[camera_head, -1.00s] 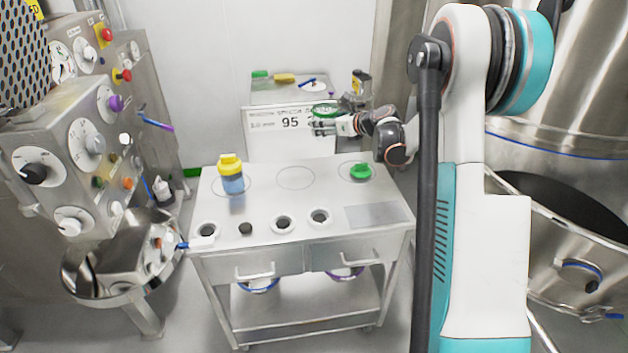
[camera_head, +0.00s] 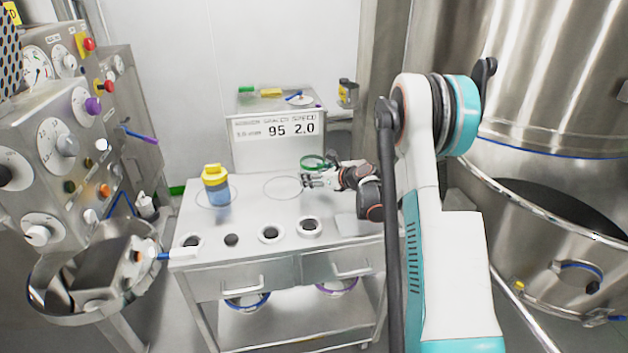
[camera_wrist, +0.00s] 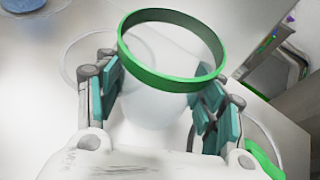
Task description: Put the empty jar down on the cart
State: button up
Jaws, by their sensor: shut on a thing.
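The empty jar is clear with a green rim (camera_wrist: 172,80), which also shows in the head view (camera_head: 313,161). My gripper (camera_wrist: 160,100) is shut around the jar's clear body, with a finger pad on each side. In the head view my gripper (camera_head: 318,180) is over the back right of the cart's top (camera_head: 262,208), beside the empty middle ring mark (camera_head: 284,187). I cannot tell whether the jar's base touches the cart. The jar's clear body is hardly visible in the head view.
A blue jar with a yellow lid (camera_head: 215,186) stands on the left ring mark. Round holders (camera_head: 270,234) line the cart's front. A green lid-like thing (camera_wrist: 262,160) lies at the lower right in the wrist view.

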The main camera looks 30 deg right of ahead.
jog(key=shift+f, duration=0.35)
jog(key=shift+f, duration=0.2)
jog(key=o, duration=1.9)
jog(key=shift+r, duration=0.1)
jog(key=shift+r, duration=0.15)
jog(key=p+v, duration=0.3)
jog(key=v, duration=0.9)
